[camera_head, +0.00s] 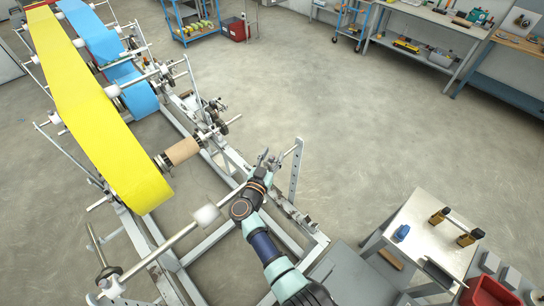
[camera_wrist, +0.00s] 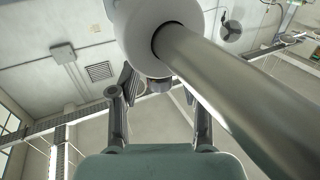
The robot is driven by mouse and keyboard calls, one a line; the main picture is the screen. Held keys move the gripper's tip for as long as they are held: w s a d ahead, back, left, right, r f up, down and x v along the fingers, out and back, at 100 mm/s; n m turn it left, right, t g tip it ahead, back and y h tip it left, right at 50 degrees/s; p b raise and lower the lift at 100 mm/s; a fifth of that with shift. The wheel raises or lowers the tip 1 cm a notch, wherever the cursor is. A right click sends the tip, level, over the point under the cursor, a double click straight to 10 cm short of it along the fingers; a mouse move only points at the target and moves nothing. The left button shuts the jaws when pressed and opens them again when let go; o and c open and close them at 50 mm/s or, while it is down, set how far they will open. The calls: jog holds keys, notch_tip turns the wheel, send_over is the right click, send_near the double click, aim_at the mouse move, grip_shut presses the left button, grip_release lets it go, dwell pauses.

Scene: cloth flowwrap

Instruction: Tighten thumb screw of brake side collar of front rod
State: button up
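The front rod (camera_head: 172,243) runs diagonally across the near end of the machine, with a white collar (camera_head: 207,215) on it left of my arm. In the wrist view, a white collar (camera_wrist: 136,38) fills the top middle, and the metal rod (camera_wrist: 232,92) leaves it toward the lower right. A small grey thumb screw (camera_wrist: 160,86) sticks out under this collar. My gripper (camera_wrist: 158,92) is open, its two fingers on either side of the screw with visible gaps. In the head view my gripper (camera_head: 266,161) is at the rod's far right part, and my arm hides part of the rod.
A yellow web (camera_head: 100,125) and a blue web (camera_head: 138,90) run over rollers at the left. A cardboard core (camera_head: 182,151) sits on a spindle nearby. An upright slotted bracket (camera_head: 296,175) stands beside my gripper. A tool table (camera_head: 425,235) is at the right; the middle floor is clear.

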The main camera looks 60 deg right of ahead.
aim_at(272, 156)
notch_tip(272, 156, up, 10)
dwell(0.5)
